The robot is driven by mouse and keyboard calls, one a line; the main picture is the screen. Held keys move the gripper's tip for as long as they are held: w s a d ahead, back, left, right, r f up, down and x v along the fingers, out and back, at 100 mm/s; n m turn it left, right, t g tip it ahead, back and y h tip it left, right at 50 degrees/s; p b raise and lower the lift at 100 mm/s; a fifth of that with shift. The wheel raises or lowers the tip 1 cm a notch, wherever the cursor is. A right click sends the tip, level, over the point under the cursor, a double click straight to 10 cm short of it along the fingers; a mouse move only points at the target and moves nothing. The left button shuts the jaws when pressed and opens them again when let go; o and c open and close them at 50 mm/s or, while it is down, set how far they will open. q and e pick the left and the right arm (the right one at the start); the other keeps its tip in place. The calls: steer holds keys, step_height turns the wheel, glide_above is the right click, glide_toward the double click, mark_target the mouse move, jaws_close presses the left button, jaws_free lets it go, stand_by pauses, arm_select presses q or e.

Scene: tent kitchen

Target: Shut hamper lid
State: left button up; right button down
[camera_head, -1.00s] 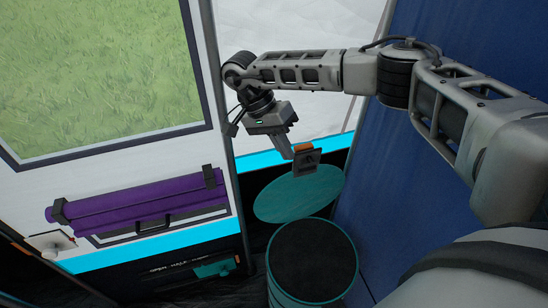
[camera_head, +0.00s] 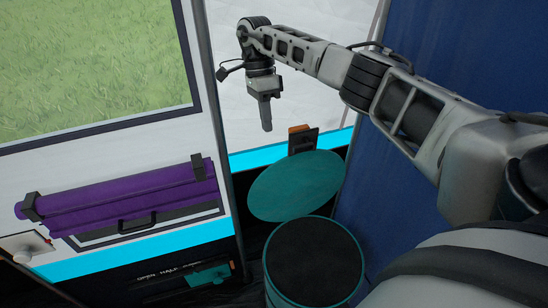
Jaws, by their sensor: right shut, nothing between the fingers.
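The hamper (camera_head: 358,286) is a round teal bin at the bottom centre, with a dark open top. Its round teal lid (camera_head: 297,186) stands open, tilted up behind the hamper's far rim. My right gripper (camera_head: 267,128) points down above and a little left of the lid's top edge. It is shut with nothing in it and looks apart from the lid. My left gripper is not in view.
A small dark piece with an orange top (camera_head: 302,140) stands behind the lid. A blue wall (camera_head: 400,220) is close on the right. A purple roll (camera_head: 120,202) hangs on the white panel at left.

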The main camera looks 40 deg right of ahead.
mark_target(295, 174)
arm_select(q)
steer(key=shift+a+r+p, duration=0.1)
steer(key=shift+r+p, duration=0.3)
steer(key=shift+p, duration=0.55)
arm_select(e)
steer(key=s+a+f, duration=0.2)
steer(key=s+f, duration=0.4)
steer(key=shift+f, duration=0.3)
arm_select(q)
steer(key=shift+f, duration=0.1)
arm_select(e)
steer(key=shift+s, duration=0.15)
